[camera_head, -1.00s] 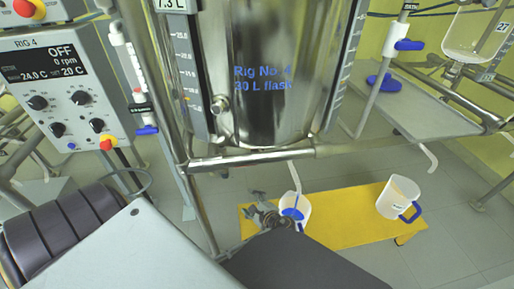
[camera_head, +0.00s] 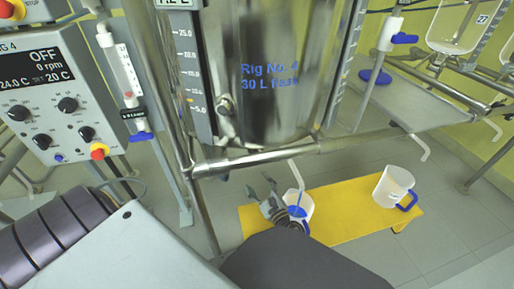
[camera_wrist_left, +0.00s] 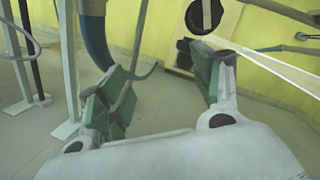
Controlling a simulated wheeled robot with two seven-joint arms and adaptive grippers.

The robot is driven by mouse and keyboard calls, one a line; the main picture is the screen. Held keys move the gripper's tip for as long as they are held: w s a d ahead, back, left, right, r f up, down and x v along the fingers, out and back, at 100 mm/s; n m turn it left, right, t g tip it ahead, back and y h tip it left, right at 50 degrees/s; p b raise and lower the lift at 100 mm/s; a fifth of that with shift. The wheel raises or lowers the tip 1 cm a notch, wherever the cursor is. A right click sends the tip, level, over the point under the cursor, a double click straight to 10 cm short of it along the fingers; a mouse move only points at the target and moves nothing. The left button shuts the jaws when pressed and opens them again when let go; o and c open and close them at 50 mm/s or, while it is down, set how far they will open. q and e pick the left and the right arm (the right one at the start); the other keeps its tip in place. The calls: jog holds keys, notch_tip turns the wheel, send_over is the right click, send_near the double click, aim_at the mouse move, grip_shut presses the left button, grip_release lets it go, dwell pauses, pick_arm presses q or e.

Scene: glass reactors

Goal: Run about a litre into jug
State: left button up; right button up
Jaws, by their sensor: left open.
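The large vessel (camera_head: 262,55), lettered "Rig No. 4", stands above a metal frame. A thin pale outlet tube (camera_head: 296,173) comes down below it. A second white jug (camera_head: 391,184) with a blue handle stands upright at the bench's right. My right gripper is not in view.
A control box (camera_head: 58,98) reading OFF is at left. A metal crossbar (camera_head: 255,160) runs above the gripper. A grey shelf (camera_head: 425,98) is at right. The wrist view shows a blue hose (camera_wrist_left: 97,42).

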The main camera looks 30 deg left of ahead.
pick_arm(q)
jog(key=w+d+r+m+t, duration=0.1)
jog(key=m+t, duration=0.1)
jog(key=w+d+r+m+t+y, duration=0.1)
jog(key=d+r+m+t, duration=0.1)
jog(key=shift+w+r+y, duration=0.1)
jog(key=shift+w+y, duration=0.2)
jog(key=shift+w, duration=0.1)
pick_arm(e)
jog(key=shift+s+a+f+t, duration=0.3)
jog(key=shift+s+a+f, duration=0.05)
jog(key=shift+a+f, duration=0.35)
pick_arm(q)
jog(key=shift+a, duration=0.1)
jog(key=b+x, duration=0.3)
jog(key=x, duration=0.9)
jog(key=shift+w+a, duration=0.1)
jog(key=shift+w, duration=0.05)
jog(key=shift+w+a+r+b, duration=0.35)
jog(key=shift+a, duration=0.15)
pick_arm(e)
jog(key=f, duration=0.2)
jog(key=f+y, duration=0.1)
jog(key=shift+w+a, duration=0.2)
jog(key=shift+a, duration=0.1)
pick_arm(q)
jog(key=c, duration=1.1)
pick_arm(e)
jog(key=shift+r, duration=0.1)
